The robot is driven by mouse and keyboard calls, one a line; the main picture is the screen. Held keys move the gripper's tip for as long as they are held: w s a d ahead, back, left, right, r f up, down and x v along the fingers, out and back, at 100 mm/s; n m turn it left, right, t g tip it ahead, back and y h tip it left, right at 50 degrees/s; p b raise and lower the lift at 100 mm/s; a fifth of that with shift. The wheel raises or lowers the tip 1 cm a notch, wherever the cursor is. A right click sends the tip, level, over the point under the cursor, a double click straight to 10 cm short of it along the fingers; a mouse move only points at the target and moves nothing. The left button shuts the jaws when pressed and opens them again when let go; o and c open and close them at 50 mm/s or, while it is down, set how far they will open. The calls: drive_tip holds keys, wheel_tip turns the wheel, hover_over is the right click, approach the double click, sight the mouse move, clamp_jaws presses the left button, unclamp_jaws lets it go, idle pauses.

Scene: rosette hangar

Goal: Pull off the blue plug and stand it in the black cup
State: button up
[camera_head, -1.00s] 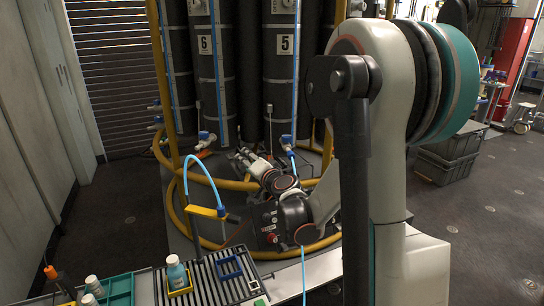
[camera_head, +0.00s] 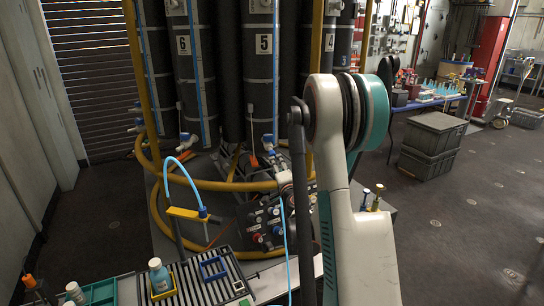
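I cannot pick out the blue plug for certain. A dark panel (camera_head: 262,226) at the foot of the cylinders bears several small round fittings, too small to tell apart. A light blue hose (camera_head: 186,170) curves down to a dark blue end (camera_head: 204,213) at a yellow bracket (camera_head: 182,212). Blue-and-white valve fittings (camera_head: 268,143) sit low on the cylinders. I see no black cup that I can name surely. My raised arm fills the centre right and covers part of the panel. My gripper cannot be made out; my arm seems to hide it.
A ribbed black rack (camera_head: 195,285) at the front holds a bottle (camera_head: 159,274) in a yellow holder and an empty-looking blue frame (camera_head: 213,268). A teal tray (camera_head: 101,292) is left of it. Yellow pipes ring the cylinders (camera_head: 263,85).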

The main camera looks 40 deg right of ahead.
sight(272, 155)
drive_tip(key=shift+w, duration=0.1)
drive_tip(key=shift+p+x, duration=0.45)
drive_tip(key=shift+x, duration=3.95)
drive_tip(key=shift+b, duration=0.35)
drive_tip(key=shift+c, duration=0.3)
clamp_jaws()
drive_tip(key=shift+b+v, duration=0.75)
drive_tip(key=shift+v, duration=2.2)
